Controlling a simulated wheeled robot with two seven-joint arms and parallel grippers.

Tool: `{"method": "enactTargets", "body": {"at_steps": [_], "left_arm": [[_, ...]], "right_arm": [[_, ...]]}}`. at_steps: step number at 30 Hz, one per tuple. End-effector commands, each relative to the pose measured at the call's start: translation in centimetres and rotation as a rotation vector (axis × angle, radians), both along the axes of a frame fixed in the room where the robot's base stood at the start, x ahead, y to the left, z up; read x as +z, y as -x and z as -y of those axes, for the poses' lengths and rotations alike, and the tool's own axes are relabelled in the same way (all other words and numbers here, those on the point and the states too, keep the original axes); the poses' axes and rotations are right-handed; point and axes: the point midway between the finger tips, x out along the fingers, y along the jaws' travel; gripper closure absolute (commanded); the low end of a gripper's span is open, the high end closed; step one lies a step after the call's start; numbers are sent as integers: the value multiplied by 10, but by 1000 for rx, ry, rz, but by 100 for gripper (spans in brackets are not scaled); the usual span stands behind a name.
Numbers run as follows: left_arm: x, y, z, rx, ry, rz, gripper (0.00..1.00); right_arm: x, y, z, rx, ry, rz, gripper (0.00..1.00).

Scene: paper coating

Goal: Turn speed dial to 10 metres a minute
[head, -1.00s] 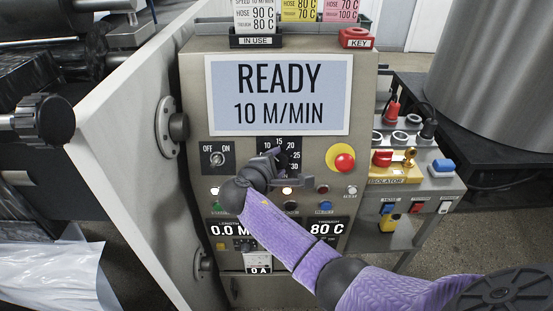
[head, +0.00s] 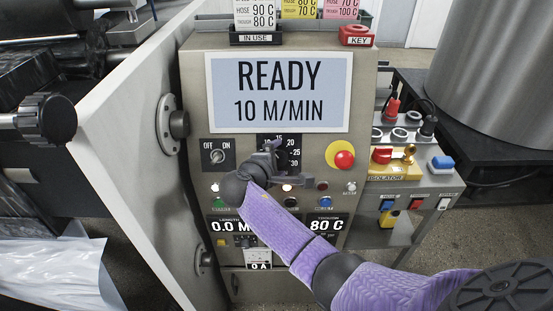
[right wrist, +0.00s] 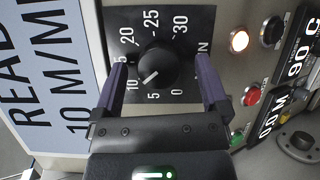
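The speed dial (right wrist: 157,65) is a black round knob on a black scale plate marked from 0 to 30. In the right wrist view its white pointer mark points close to the 10. My right gripper (right wrist: 160,62) is open, with one purple-grey finger on each side of the knob and a visible gap to it. In the head view my right gripper (head: 268,158) is in front of the dial plate (head: 292,142) and hides the knob and the lower numbers. The display (head: 279,92) reads READY, 10 M/MIN. My left gripper is out of view.
An OFF/ON switch (head: 217,155) is left of the dial and a red emergency button (head: 343,158) right of it. Small lamps and buttons lie just below. An open grey cabinet door (head: 135,165) stands at left. A red key holder (head: 357,35) sits on top.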

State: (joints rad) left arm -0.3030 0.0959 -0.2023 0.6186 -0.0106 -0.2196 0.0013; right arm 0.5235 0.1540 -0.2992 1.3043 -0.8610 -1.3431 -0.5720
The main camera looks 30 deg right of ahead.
Motion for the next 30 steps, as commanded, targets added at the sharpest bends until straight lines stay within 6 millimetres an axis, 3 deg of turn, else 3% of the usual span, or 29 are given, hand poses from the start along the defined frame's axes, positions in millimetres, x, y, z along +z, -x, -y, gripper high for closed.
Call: {"method": "enactTargets", "body": {"at_steps": [8, 21, 30], "left_arm": [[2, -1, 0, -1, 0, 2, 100], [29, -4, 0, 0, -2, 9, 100], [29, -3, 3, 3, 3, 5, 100]], "right_arm": [[2, 1, -3, 1, 1, 2, 6], [36, 46, -74, 1, -1, 1, 6], [37, 49, -78, 0, 1, 1, 6]]}}
